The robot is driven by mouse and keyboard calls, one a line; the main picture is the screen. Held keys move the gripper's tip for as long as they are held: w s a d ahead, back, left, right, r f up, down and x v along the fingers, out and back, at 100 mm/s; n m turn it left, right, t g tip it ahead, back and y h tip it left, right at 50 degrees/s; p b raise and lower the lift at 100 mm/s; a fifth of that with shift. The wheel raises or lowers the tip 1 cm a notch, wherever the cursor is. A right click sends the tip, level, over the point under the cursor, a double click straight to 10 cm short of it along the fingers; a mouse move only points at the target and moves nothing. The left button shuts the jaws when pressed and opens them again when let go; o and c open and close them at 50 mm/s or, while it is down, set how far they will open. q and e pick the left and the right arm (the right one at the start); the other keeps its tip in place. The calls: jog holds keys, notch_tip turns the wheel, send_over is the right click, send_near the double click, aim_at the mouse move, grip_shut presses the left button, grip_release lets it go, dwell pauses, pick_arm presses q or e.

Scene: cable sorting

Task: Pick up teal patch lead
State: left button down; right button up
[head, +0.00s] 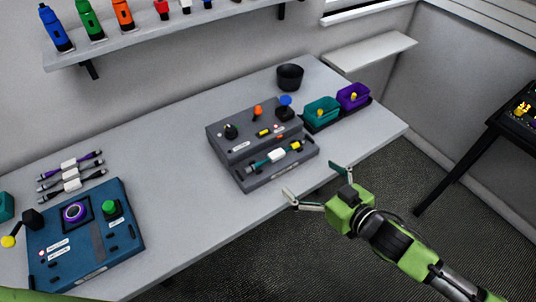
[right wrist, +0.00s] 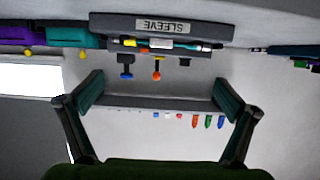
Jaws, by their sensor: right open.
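The teal patch lead (head: 262,162), with a white sleeve in its middle and a yellow piece near its right end, lies along the front step of the grey fixture (head: 240,140). In the right wrist view, the lead (right wrist: 188,44) shows near the top, behind the fixture's "SLEEVE" label. My right gripper (head: 311,179) is open and empty, just off the table's front edge and in front of the fixture. In the right wrist view, its two fingers (right wrist: 160,93) are wide apart with nothing between them. My left gripper is not in view.
Teal (head: 321,108) and purple bins (head: 353,94) stand right of the fixture, with a black cup (head: 289,77) behind. At left are a blue box (head: 60,240) with knobs and several sleeved leads (head: 71,173). The table's middle is clear. A shelf (head: 150,42) runs above.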

send_near(277, 153)
jog(key=shift+w+a+f+p, duration=0.1)
jog(key=shift+w+a+p, duration=0.15)
jog(key=shift+w+p, duration=0.5)
jog(key=shift+w+a+f, duration=0.15)
jog(key=shift+w+a, duration=0.15)
jog(key=shift+w, duration=0.15)
jog(key=shift+w+a, duration=0.1)
jog(key=x, duration=0.2)
jog(key=p+x, duration=0.1)
jog(key=x, duration=0.2)
jog(key=shift+s+a+f, duration=0.2)
jog(key=shift+s, duration=0.05)
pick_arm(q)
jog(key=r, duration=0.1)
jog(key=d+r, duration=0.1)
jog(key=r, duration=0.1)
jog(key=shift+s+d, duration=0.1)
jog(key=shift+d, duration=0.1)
pick_arm(e)
jog(key=shift+d, duration=0.1)
jog(key=shift+c, duration=1.4)
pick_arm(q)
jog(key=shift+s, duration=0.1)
pick_arm(e)
jog(key=shift+s+d+r, duration=0.1)
jog(key=c, duration=2.3)
